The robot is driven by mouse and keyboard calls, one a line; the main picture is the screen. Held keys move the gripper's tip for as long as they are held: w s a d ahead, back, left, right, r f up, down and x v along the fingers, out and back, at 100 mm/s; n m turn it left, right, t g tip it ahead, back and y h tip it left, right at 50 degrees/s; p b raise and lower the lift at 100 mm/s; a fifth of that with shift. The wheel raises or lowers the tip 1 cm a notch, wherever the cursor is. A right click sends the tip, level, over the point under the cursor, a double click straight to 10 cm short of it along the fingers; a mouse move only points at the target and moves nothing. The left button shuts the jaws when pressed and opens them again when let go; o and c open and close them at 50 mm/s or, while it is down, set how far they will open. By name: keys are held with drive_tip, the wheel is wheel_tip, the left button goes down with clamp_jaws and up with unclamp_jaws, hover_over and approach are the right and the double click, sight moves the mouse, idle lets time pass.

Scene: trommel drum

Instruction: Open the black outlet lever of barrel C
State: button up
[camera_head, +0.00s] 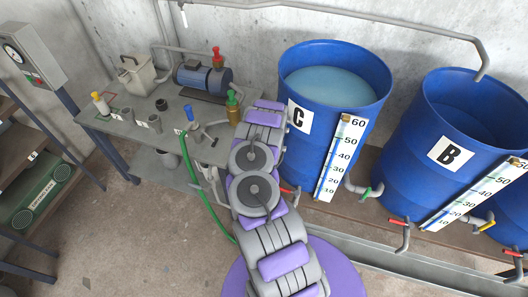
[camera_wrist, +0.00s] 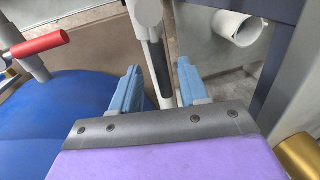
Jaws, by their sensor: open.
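Barrel C (camera_head: 305,150) is a blue drum with light blue liquid, a "C" label and a level scale, right of my arm in the head view. In the wrist view, my gripper (camera_wrist: 158,82) is open, with its two blue-grey fingers apart. A pale upright bar with a dark strip (camera_wrist: 158,68) runs between and beyond the fingers; I cannot tell whether the strip is the black lever or whether anything touches it. A blue rounded surface (camera_wrist: 75,120) lies at left, below a red handle (camera_wrist: 38,45). My arm hides the gripper in the head view.
Barrel B (camera_head: 420,170) stands right of barrel C, with outlet pipes and red handles low in front. A bench (camera_head: 135,125) with a pump (camera_head: 203,77) and a green hose (camera_head: 195,180) is at left. In the wrist view, a white pipe end (camera_wrist: 232,28) is at upper right.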

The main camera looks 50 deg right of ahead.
drive_tip(key=s+d+r+p, duration=0.1)
drive_tip(key=s+r+p, duration=0.2)
drive_tip(key=r, duration=1.2)
drive_tip(key=shift+d+r+p, duration=0.2)
drive_tip(key=shift+p, duration=0.4)
